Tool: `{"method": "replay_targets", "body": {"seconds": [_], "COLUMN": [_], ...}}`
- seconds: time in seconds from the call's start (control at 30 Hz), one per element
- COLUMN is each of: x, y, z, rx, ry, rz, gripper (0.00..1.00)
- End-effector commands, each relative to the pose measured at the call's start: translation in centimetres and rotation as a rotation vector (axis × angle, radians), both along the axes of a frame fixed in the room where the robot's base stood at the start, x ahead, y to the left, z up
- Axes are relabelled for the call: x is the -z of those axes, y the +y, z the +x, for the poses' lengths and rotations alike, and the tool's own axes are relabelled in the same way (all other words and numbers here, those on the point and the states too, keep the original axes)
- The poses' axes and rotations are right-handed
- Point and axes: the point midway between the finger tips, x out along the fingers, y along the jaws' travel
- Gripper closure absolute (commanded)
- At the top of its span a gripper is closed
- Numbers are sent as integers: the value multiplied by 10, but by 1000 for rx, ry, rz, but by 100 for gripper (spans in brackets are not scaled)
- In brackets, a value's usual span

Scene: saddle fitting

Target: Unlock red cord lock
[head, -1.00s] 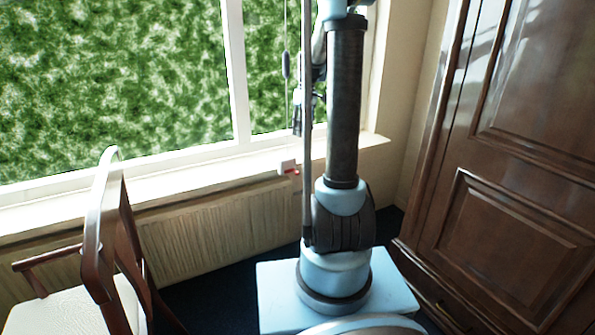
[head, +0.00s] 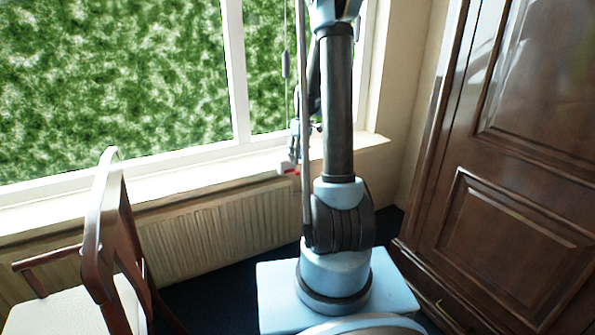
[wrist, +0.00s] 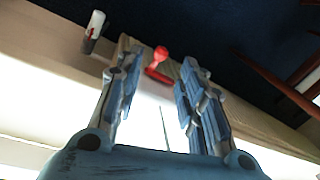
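The red cord lock (head: 290,171) shows in the head view as a small white and red piece at the windowsill's front edge. In the wrist view the red part (wrist: 160,54) is a rounded knob with a wider red foot, seen between and beyond my fingertips. My gripper (wrist: 153,80) is open, with nothing between its fingers. In the head view my gripper (head: 294,157) points down just above the lock, partly hidden by my arm. I cannot tell whether it touches the lock.
A cord with a grey weight (head: 286,65) hangs before the window. A white and dark cylinder (wrist: 94,32) shows in the wrist view. A radiator (head: 205,235) is below the sill, a wooden chair (head: 103,230) at left, a brown cabinet (head: 510,220) at right.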

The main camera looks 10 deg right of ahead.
Motion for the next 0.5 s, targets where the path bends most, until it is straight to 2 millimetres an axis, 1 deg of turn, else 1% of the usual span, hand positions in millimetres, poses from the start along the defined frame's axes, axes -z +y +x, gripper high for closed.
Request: {"method": "replay_targets", "body": {"seconds": [0.03, 0.1, 0.23, 0.4, 0.5], "x": [9, 20, 38, 53, 57], "y": [1, 3, 5, 6, 7], "z": [-1, -1, -3, -5, -5], "rx": [-1, -1, -1, -1, -1], "ry": [0, 0, 0, 0, 0], "rz": [0, 0, 0, 0, 0], "gripper": [64, 64, 64, 64, 64]}}
